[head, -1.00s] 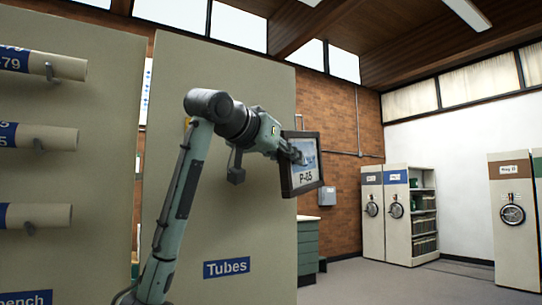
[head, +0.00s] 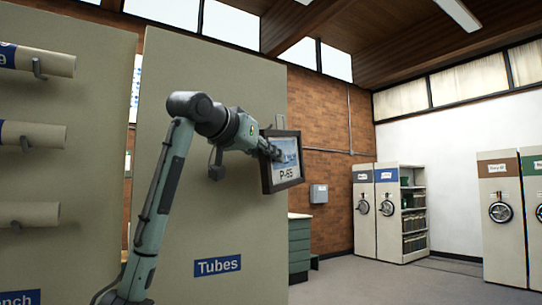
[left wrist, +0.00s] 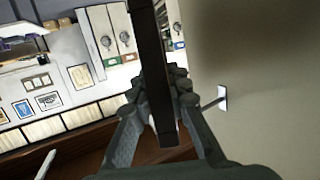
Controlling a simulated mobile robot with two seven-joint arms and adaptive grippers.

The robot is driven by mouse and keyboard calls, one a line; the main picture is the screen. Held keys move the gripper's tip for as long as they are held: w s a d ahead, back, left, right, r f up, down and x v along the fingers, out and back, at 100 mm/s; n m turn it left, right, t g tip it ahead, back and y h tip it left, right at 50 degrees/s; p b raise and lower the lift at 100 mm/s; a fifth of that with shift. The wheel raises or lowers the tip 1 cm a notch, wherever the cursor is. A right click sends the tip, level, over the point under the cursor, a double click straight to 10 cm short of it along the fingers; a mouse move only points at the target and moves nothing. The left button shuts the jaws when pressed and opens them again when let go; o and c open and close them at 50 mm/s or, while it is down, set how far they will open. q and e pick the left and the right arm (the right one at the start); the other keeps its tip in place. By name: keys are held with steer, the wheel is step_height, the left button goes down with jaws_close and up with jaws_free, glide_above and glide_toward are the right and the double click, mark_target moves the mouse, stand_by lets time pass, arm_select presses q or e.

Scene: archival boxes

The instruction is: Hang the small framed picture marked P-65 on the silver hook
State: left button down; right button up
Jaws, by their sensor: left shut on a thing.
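The small framed picture P-65 (head: 286,174) has a dark frame and hangs upright in the air in the head view. My left gripper (head: 275,153) is shut on it near its upper left part, in front of the beige panel's right edge. In the left wrist view the picture (left wrist: 150,45) is a dark edge-on bar between the fingers of my left gripper (left wrist: 165,100). A small hook (left wrist: 221,98) with a pale plate sticks out of the beige surface there, right of the fingers and apart from the picture. My right gripper is not in view.
The beige panel (head: 215,110) with a blue "Tubes" label stands close behind my left arm. Rolled tubes (head: 33,137) rest on pegs at the left. A green drawer unit (head: 299,245) stands past the panel. Shelving cabinets (head: 389,210) are far right, with open floor before them.

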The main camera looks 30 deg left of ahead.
arm_select(q)
steer(key=shift+s+r, duration=0.15)
steer(key=shift+s, duration=0.05)
steer(key=shift+w+a, duration=0.3)
steer(key=shift+a, duration=0.4)
steer(key=shift+w+a, duration=0.3)
steer(key=shift+a, duration=0.35)
steer(key=shift+w+a, duration=0.3)
steer(key=shift+a, duration=0.4)
stand_by(1.5)
stand_by(0.3)
steer(key=shift+f+b, duration=0.4)
steer(key=shift+f, duration=0.3)
stand_by(0.5)
stand_by(0.3)
steer(key=c, duration=1.4)
jaws_free()
steer(key=shift+o, duration=0.2)
steer(key=shift+f, duration=0.1)
